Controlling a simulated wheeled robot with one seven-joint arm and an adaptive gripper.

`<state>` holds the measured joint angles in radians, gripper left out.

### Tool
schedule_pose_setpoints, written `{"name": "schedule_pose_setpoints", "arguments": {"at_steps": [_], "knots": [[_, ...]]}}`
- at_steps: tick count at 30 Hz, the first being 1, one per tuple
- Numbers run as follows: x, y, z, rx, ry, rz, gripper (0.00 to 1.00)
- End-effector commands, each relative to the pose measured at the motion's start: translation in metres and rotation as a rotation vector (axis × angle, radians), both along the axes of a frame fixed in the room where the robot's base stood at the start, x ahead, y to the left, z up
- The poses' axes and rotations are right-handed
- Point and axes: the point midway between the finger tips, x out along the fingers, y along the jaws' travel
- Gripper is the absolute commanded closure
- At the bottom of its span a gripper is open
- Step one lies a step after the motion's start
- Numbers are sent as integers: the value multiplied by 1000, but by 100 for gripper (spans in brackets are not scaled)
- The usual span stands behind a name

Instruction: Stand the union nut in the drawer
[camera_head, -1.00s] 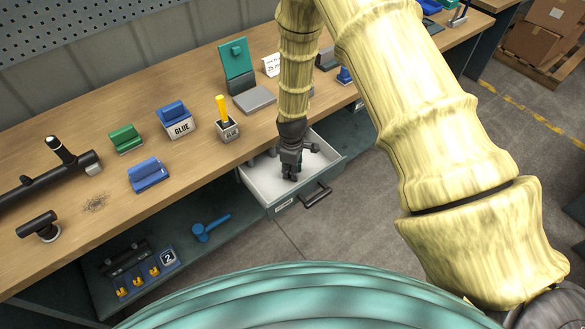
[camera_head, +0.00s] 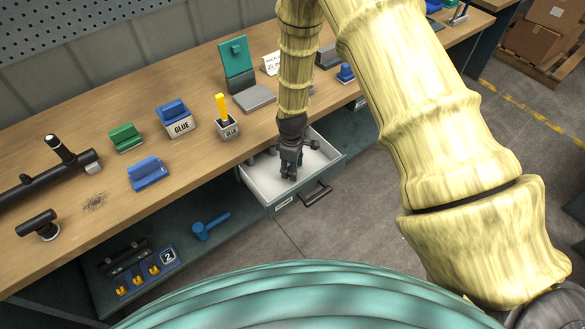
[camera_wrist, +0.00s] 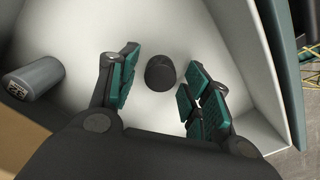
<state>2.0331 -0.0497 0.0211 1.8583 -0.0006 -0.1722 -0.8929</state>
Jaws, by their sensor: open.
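The drawer (camera_head: 262,190) under the bench stands pulled open, with a pale inside and a dark handle. My gripper (camera_head: 288,177) reaches down into it, fingers pointing at the floor of the drawer. In the wrist view my gripper (camera_wrist: 161,88) is open, with its green-padded fingers apart. A short dark round piece (camera_wrist: 160,72), which looks like the union nut, sits on the drawer floor between and slightly beyond the fingertips, with gaps on both sides. It seems to stand on end. My gripper hides it in the head view.
The drawer walls are close around my gripper. The bench (camera_head: 190,185) above holds a glue box (camera_head: 178,122), blue and green blocks and a black pipe (camera_head: 40,180).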

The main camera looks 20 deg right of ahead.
Motion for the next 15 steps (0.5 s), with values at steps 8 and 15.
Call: {"name": "schedule_pose_setpoints", "arguments": {"at_steps": [8,15], "knots": [[1,0,32,0,-3,-1,51],[1,0,62,0,-3,-1,51]]}}
